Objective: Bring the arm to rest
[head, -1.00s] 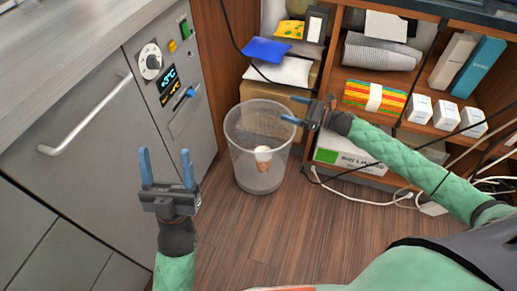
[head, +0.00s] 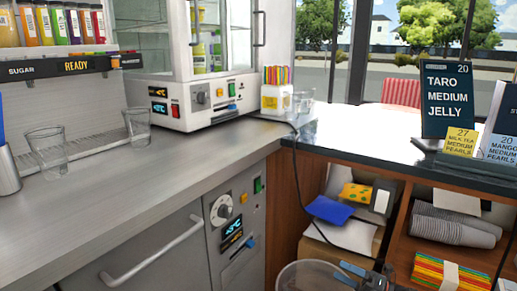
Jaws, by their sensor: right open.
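My right gripper (head: 345,272) shows at the bottom edge of the head view, right of centre. Its blue fingers point left and stand apart, with nothing seen between them. It shows over the far right part of the round clear bin (head: 296,275), whose lower part is cut off by the frame. I cannot tell its height over the bin. The rest of the right arm and my left gripper are out of view.
The grey counter (head: 130,190) fills the left, with two clear cups (head: 47,150) near the back. A white glass-fronted cabinet (head: 205,95) stands at its far end. Shelves with stacked cups (head: 455,228) are at the right, under a dark counter with a menu sign (head: 447,100).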

